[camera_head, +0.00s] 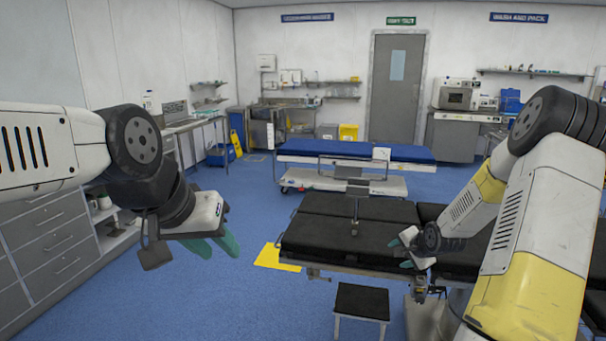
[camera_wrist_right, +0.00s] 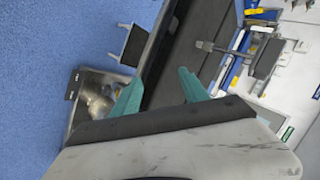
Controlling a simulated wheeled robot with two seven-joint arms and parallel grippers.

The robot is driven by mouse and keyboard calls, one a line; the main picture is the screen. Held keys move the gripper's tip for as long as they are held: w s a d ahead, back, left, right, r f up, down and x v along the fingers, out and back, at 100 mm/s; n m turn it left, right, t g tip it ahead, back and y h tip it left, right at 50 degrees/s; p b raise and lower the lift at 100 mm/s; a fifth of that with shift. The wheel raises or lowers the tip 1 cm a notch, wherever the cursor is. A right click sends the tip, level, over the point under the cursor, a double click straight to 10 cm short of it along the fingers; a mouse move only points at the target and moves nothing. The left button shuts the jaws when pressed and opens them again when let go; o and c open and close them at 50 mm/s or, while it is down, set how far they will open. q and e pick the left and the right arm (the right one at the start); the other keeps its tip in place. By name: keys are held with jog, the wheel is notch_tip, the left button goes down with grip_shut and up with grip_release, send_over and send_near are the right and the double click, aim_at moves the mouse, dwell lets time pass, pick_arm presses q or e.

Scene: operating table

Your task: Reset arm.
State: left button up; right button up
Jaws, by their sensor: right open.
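My left gripper (camera_head: 214,244) hangs at the left in the head view, in front of the drawer cabinets and over the blue floor. Its two teal fingers are apart with nothing between them. My right gripper (camera_head: 404,252) is at the right, in front of the black operating table (camera_head: 330,240) in the head view. In the right wrist view its teal fingers (camera_wrist_right: 160,90) are spread and empty, with the dark table top (camera_wrist_right: 205,45) behind them. I cannot tell its exact height above the table.
A small black stool (camera_head: 361,301) stands before the operating table. A blue-topped trolley (camera_head: 355,151) is behind it. Grey drawers (camera_head: 45,240) line the left wall. The right wrist view shows a metal basin (camera_wrist_right: 78,125) at lower left.

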jog(key=s+a+r+n+g+h, duration=0.1)
jog(key=s+a+r+n, duration=0.25)
jog(key=s+r, duration=0.4)
jog(key=s+a+r+n+h, duration=0.1)
jog(key=s+a+r+n, duration=0.25)
jog(key=r, duration=0.75)
jog(key=s+a+r+n+y, duration=0.1)
jog(key=s+a+r+n, duration=0.2)
jog(key=s, duration=0.7)
jog(key=s+a+r+n+g+y, duration=0.1)
jog(key=s+a+r, duration=0.3)
jog(key=s, duration=0.7)
jog(key=shift+s+a+r+n+g+y, duration=0.2)
jog(key=shift+a+r+n+g+y, duration=0.15)
jog(key=shift+a+n, duration=0.6)
jog(key=shift+f, duration=0.1)
